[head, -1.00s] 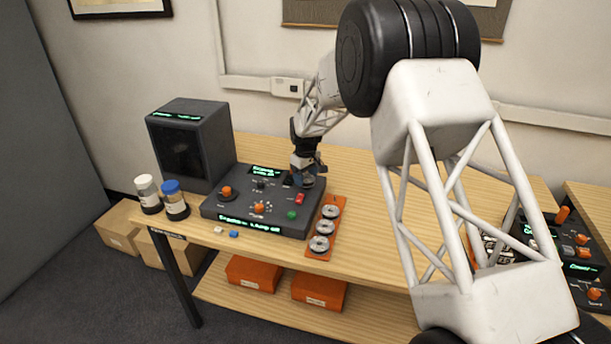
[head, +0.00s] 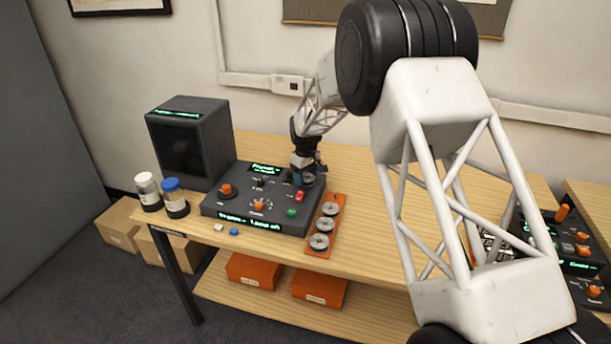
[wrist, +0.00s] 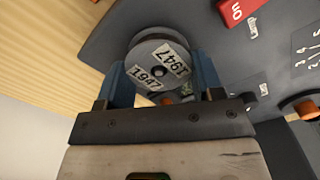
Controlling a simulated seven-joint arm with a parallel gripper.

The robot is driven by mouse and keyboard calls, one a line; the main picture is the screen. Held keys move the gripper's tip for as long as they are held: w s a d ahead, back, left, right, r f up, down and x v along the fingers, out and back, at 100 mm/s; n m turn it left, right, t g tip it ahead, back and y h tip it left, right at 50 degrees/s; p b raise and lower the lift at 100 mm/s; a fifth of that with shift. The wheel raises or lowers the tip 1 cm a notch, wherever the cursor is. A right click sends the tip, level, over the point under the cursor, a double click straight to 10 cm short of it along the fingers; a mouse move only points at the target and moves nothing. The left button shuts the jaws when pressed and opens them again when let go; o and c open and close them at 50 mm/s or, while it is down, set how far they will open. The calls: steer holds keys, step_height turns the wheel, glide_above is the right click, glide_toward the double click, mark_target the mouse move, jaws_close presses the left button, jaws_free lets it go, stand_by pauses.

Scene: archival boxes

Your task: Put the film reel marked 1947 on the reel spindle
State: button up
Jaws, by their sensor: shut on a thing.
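The film reel marked 1947 (wrist: 172,52) is a grey disc with two white labels. It sits between the two blue fingers of my gripper (wrist: 159,68) in the wrist view, which are shut on it. In the head view my gripper (head: 306,172) is over the back right part of the dark console (head: 262,197), near a red switch (head: 299,196). The reel is close to the console top; I cannot tell whether it touches. I cannot make out the reel spindle, which may be hidden under the reel or gripper.
An orange strip (head: 336,200) with three small reels lies right of the console. A dark speaker-like box (head: 190,140) and two capped jars (head: 176,200) stand to the left. Small white and blue pieces lie in front. The table (head: 375,225) is clear right of the strip.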

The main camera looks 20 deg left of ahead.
stand_by(0.3)
steer(key=o, duration=1)
steer(key=shift+r, duration=0.15)
steer(key=shift+r, duration=3.3)
